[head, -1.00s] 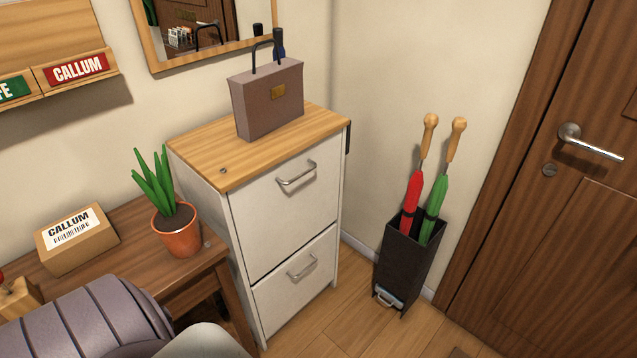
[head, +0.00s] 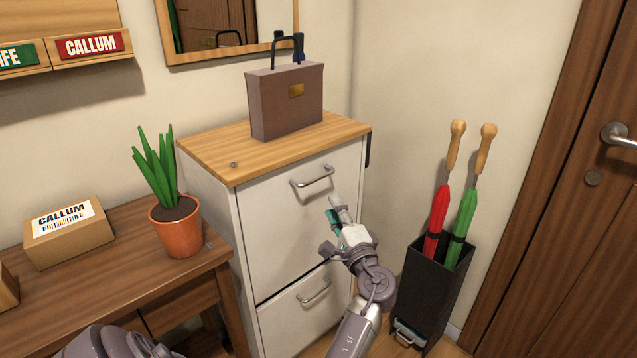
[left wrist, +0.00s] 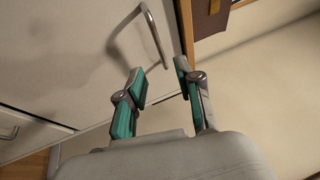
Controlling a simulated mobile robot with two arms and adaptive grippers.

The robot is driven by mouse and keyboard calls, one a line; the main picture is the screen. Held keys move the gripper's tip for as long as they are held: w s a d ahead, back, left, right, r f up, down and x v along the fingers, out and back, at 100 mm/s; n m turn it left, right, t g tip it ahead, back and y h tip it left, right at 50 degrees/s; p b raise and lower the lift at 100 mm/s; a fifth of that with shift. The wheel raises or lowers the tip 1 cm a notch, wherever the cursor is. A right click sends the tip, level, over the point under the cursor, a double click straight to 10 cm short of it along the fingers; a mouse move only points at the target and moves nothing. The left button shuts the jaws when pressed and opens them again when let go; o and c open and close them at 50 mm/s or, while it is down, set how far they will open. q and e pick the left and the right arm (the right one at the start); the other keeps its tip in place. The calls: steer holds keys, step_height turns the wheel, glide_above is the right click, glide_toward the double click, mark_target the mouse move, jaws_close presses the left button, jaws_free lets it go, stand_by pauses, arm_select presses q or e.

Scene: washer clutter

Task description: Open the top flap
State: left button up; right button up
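The top flap (head: 290,225) is the white upper front of a narrow cabinet and looks shut. Its metal bar handle (head: 313,178) is near its top edge. My left gripper (head: 336,208) is in front of the flap, below and to the right of the handle. In the left wrist view my left gripper (left wrist: 163,78) has its two teal-padded fingers apart with nothing between them. The handle (left wrist: 153,38) shows ahead of the fingertips, apart from them. My right gripper is not in view.
A brown briefcase (head: 285,103) stands on the cabinet's wooden top (head: 215,153). The lower flap (head: 285,325) looks shut. At right is a black umbrella stand (head: 430,290) with red and green umbrellas. At left a desk (head: 120,270) holds a potted plant (head: 178,230) and a box (head: 68,235).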

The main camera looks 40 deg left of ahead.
mark_target(319, 179)
arm_select(q)
steer(key=shift+x, duration=6)
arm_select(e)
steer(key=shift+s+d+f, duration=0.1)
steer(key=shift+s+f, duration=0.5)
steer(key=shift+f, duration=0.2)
arm_select(q)
steer(key=shift+f, duration=0.1)
jaws_close()
